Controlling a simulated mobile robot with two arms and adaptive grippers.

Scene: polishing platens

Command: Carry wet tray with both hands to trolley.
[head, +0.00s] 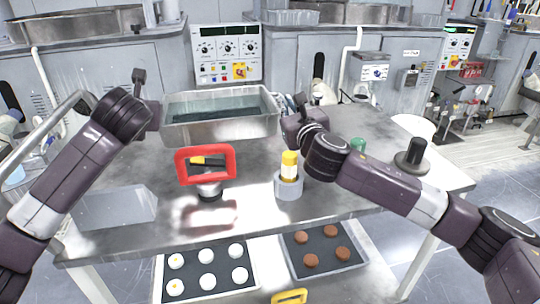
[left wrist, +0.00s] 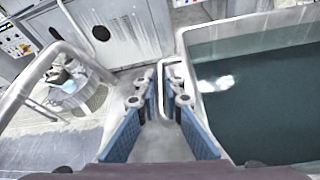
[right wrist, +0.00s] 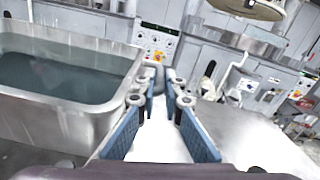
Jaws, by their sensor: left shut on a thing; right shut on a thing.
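The wet tray (head: 222,128) is a deep metal tub holding dark water, at the back of the steel table in the head view. It looks level; I cannot tell whether it touches the table. My left gripper (left wrist: 160,88) is shut on the tray's left end, where a rim or handle shows between its fingers. My right gripper (right wrist: 162,92) is shut at the tray's right end; the exact grip is partly hidden. The tray also shows in the left wrist view (left wrist: 192,68) and the right wrist view (right wrist: 98,122). The trolley cannot be made out for certain.
On the steel table (head: 257,222) stand a red-framed tool (head: 205,165), a yellow-capped bottle (head: 289,166) in a grey holder, a clear box (head: 118,208) and a black-handled weight (head: 413,155). Trays of white discs (head: 207,270) and brown discs (head: 322,250) lie below. A control panel (head: 227,55) stands behind.

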